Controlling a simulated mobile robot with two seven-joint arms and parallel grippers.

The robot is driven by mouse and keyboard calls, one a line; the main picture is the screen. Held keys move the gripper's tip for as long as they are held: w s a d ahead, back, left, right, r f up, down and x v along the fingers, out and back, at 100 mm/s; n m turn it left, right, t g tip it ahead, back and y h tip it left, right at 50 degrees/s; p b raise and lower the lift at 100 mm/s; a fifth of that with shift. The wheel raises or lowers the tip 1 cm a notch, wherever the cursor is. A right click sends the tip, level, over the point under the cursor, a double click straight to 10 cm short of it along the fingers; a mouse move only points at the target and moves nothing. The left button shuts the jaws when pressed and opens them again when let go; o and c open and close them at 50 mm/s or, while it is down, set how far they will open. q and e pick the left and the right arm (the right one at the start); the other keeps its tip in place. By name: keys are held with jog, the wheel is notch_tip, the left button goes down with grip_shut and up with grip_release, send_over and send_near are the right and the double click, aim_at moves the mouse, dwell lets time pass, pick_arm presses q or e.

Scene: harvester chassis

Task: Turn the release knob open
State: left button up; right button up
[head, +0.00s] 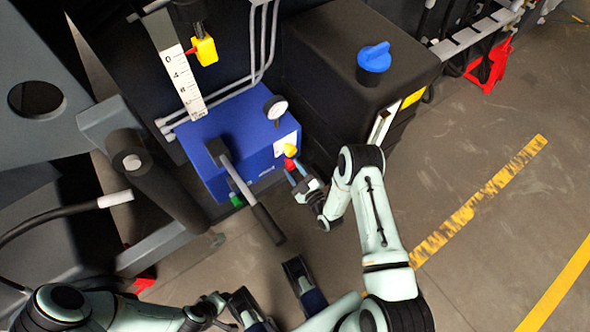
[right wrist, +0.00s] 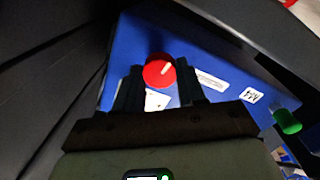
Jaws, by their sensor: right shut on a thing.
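The release knob is a round red knob (head: 289,164) with a white pointer mark, on the side of a blue box (head: 205,140). It also shows in the right wrist view (right wrist: 159,70), between my two fingertips, with the mark pointing up and right. My right gripper (head: 295,170) is shut on the red knob; its fingers also show in the right wrist view (right wrist: 160,80). My left gripper (head: 272,282) is low in the head view, away from the box, with its fingers apart and nothing between them.
A yellow knob (head: 290,150) sits just above the red one. A gauge (head: 276,108) stands on the box. A black-gripped lever (head: 245,195) sticks out in front. A green fitting (head: 236,200) is low on the box. A dark tank with a blue cap (head: 374,57) stands right.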

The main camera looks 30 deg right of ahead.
pick_arm(q)
jog(key=shift+s+d+r, duration=0.1)
jog(key=shift+s, duration=0.05)
pick_arm(e)
jog(key=shift+n, duration=0.8)
jog(key=o, duration=1.1)
jog(key=shift+c, duration=0.2)
jog(key=shift+s, duration=0.1)
pick_arm(q)
jog(key=s+d+r+g+p, duration=0.1)
jog(key=s+d+r+p, duration=0.1)
jog(key=s+r+p, duration=0.1)
jog(key=shift+s+r+g+h, duration=0.3)
jog(key=shift+s+r, duration=0.1)
jog(key=shift+s, duration=0.45)
pick_arm(e)
jog(key=s, duration=1.3)
jog(key=shift+d, duration=0.25)
